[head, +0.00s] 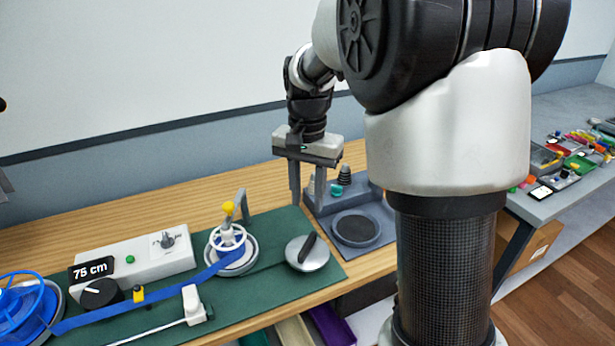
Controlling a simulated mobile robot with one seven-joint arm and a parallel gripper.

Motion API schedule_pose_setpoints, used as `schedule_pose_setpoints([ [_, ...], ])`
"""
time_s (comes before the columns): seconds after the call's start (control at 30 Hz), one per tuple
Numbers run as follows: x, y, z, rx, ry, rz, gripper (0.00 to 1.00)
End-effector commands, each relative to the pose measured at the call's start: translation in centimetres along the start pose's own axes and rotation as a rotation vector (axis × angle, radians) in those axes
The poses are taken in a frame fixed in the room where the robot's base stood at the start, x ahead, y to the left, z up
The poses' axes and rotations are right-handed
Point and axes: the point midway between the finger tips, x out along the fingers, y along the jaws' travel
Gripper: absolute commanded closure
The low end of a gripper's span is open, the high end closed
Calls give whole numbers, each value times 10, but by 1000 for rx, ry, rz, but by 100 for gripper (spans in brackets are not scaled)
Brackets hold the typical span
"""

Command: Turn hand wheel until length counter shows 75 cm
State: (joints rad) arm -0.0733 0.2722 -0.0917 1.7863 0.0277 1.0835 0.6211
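The length counter (93,269) is a black display on a grey box at the left and reads "75 cm". A white spoked hand wheel (240,236) with a yellow knob (228,208) stands on a round white base on the green mat. A blue strap (135,307) runs from this wheel leftward to a blue spoked reel (22,310), cut off by the picture edge. My gripper (307,190) points down, to the right of the white wheel and apart from it. Its two fingers are spread with nothing seen between them.
A round silver piece with a black handle (308,252) sits right of the wheel. A grey tray (385,236) with a dark disc is behind it. A grey bracket (242,205) stands behind the wheel. A white clamp (193,305) is in front. My arm hides the table's right part.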

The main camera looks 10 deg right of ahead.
Motion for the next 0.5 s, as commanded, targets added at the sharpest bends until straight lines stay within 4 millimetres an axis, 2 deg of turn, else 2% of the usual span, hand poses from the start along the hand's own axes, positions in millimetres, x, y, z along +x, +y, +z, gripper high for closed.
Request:
schedule_pose_setpoints([
  [0.03, -12, 0, 0, 0, 3, -2, 69],
  [0.2, -33, 0, 0, 1, 1, -1, 69],
  [0.5, -40, 0, 0, 1, 0, 0, 69],
])
